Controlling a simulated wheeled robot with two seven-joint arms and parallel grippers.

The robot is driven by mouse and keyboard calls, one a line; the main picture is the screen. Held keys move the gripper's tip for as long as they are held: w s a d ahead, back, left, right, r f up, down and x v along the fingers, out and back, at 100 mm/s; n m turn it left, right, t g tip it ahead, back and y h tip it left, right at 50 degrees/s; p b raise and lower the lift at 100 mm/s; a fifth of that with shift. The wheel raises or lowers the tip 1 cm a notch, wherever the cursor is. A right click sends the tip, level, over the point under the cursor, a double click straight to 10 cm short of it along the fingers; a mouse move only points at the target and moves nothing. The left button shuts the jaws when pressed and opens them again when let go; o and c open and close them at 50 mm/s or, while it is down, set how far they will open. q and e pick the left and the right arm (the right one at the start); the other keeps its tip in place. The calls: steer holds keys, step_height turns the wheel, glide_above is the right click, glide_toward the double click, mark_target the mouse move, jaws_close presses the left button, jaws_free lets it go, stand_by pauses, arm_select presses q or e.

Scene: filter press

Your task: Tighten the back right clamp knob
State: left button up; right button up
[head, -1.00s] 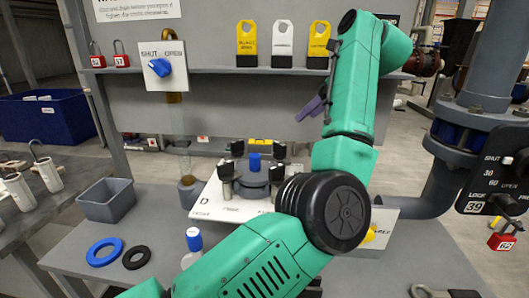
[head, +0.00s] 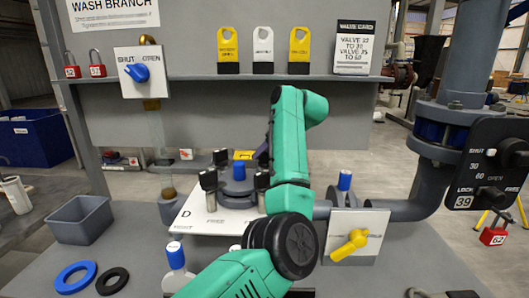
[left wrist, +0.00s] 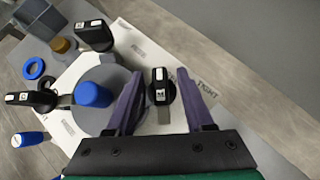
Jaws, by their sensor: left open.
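The filter press plate (head: 196,216) is a white board with a grey round housing and a blue cap (head: 238,170) in its middle. Black clamp knobs stand around it: front left (head: 208,180), back left (head: 220,157) and front right (head: 262,181). The back right knob is hidden behind my arm in the head view. In the left wrist view this black knob (left wrist: 161,88) stands between the two purple fingers of my open left gripper (left wrist: 158,88), with gaps on both sides. "TIGHT" is printed beside the right finger. My right gripper is not in view.
A blue-capped bottle (head: 175,256), a blue ring (head: 76,277), a black ring (head: 112,281) and a grey bin (head: 80,219) are on the bench at left. A yellow valve handle (head: 349,244) is on the right. A shelf with tags runs behind.

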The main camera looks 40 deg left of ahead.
arm_select(q)
jaws_close()
steer(key=shift+f, duration=0.1)
